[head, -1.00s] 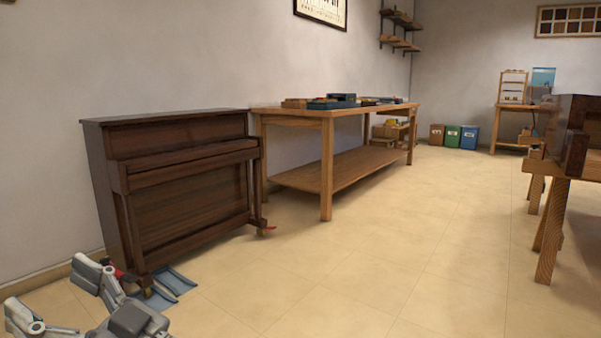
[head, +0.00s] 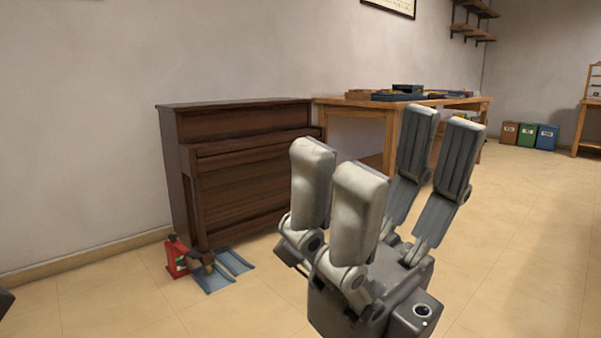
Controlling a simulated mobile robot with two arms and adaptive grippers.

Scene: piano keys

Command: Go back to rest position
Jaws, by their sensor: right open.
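My right gripper (head: 388,152) stands large in the middle right of the head view. Its fingers point up and are spread apart, with nothing between them. It is open and empty. It appears in front of the dark brown upright piano (head: 245,185), covering part of its right side and of the floor. My left gripper is not in view. A small dark shape at the lower left edge is too cut off to identify.
A red object (head: 177,258) and flat blue-grey strips (head: 222,268) are at the piano's near left foot. A wooden workbench (head: 345,101) with items on top stands behind. Several coloured bins (head: 526,134) line the far wall. The floor at right (head: 520,230) is clear.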

